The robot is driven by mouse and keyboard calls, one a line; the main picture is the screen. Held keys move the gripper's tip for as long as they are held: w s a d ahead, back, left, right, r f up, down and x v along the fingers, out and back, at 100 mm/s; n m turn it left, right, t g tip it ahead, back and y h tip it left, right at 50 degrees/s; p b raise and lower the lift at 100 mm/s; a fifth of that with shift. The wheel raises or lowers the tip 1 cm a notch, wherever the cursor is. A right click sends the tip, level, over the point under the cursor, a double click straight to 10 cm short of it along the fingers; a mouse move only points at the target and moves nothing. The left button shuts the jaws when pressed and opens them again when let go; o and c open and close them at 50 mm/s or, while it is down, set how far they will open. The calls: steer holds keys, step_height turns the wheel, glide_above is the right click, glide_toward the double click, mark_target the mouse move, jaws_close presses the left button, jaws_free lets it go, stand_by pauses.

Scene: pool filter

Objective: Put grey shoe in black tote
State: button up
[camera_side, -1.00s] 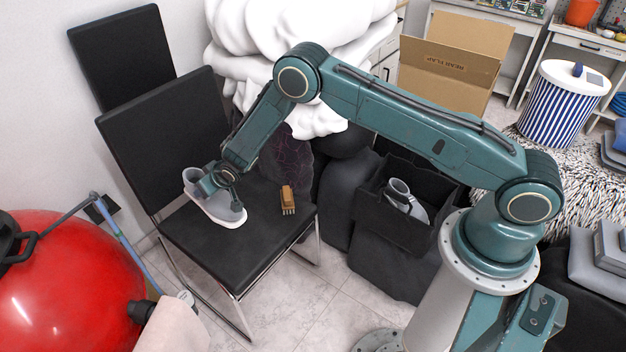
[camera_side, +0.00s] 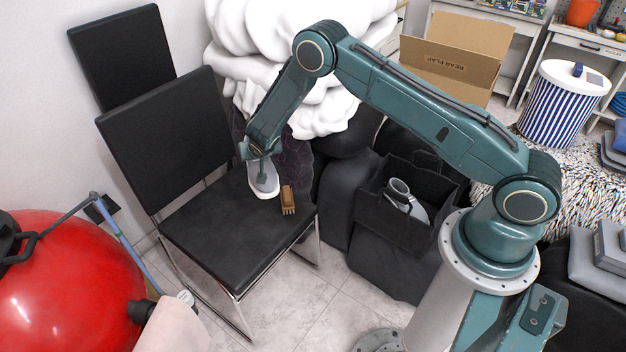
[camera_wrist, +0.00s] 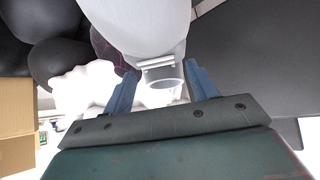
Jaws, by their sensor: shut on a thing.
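A grey shoe (camera_side: 263,178) with a white sole hangs from my gripper (camera_side: 257,150) above the black chair seat, near its back right part. In the wrist view the pale shoe (camera_wrist: 145,25) fills the top middle, and the blue fingers of my gripper (camera_wrist: 155,88) stand on either side of its lower end. The black tote (camera_side: 405,228) is open at the top and stands right of the chair. Another grey shoe (camera_side: 418,208) is inside the tote, its collar upright near the rim.
A wooden brush (camera_side: 288,200) lies on the chair seat (camera_side: 230,245), just right of the held shoe. Black bags (camera_side: 348,195) stand between chair and tote. A cardboard box (camera_side: 455,68) is behind. A red tank (camera_side: 75,275) is at left.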

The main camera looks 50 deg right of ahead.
steer(key=s+d+m+g+h, duration=0.2)
steer(key=s+d+m+g, duration=0.3)
steer(key=s+d+m, duration=0.5)
steer(key=s+d+m+g+h, duration=0.2)
steer(key=s+d+m+g, duration=0.45)
steer(key=d, duration=0.75)
steer(key=s+d+r+m+g+y, duration=0.1)
steer(key=s+d+m+g+y, duration=0.2)
steer(key=s+m, duration=0.5)
steer(key=s+d+r+m+g+y, duration=0.1)
steer(key=s+d+m+g+y, duration=0.25)
steer(key=s, duration=0.75)
step_height(320, 180, down, 8)
steer(key=t+y, duration=0.1)
steer(key=y, duration=0.1)
steer(key=shift+s+a+r+m+t, duration=0.2)
steer(key=shift+s+a+m+t, duration=0.05)
steer(key=shift+a+m+t, duration=0.1)
steer(key=shift+f, duration=0.25)
steer(key=shift+f, duration=2.65)
